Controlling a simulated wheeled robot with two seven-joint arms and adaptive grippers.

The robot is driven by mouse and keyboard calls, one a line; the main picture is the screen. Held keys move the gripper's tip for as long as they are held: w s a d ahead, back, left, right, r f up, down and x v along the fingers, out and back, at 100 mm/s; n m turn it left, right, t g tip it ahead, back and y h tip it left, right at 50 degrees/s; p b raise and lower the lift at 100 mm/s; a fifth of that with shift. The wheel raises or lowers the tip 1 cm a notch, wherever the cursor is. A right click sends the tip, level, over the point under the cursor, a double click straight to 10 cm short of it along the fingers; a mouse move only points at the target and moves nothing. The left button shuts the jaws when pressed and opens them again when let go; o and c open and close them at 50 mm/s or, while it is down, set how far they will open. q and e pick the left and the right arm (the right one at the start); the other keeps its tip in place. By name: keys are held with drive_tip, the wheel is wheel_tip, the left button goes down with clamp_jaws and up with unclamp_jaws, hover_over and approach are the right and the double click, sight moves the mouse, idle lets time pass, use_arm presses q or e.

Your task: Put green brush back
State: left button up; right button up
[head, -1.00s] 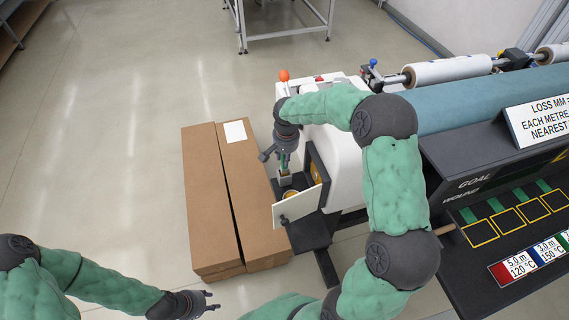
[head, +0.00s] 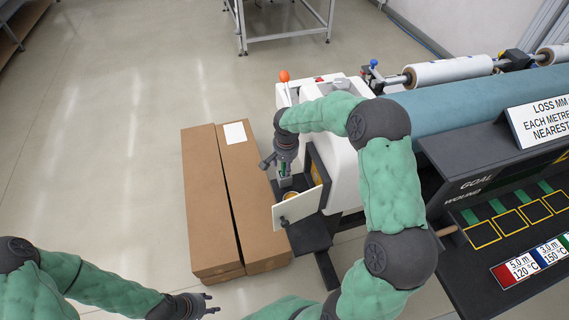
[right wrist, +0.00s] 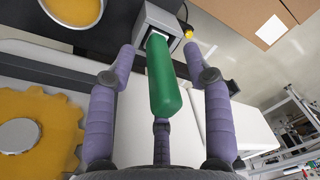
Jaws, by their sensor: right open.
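The green brush (right wrist: 162,80) shows its rounded handle in the right wrist view. Its lower end stands in a square grey holder (right wrist: 150,22), and any bristles are hidden. A sliver of the green handle also shows in the head view (head: 283,169). My right gripper (head: 283,172) points down over the holder. Its purple fingers are spread on either side of the handle, with gaps visible at both sides, so it is open around the brush. My left gripper (head: 211,302) is low in the head view, away from the holder, with its fingers apart and empty.
A cream hinged door (head: 298,208) stands open beside the holder. A yellow-filled round pot (right wrist: 76,12) is close by, and a yellow gear (right wrist: 38,130) is near the right gripper. Long cardboard boxes (head: 209,205) lie to the left. A white machine with a teal roller (head: 465,95) is right.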

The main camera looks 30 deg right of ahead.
wheel_tip(320, 180, up, 12)
drive_tip(key=s+p, duration=0.1)
drive_tip(key=p, duration=0.1)
drive_tip(key=shift+s+a, duration=0.2)
drive_tip(key=shift+s, duration=0.05)
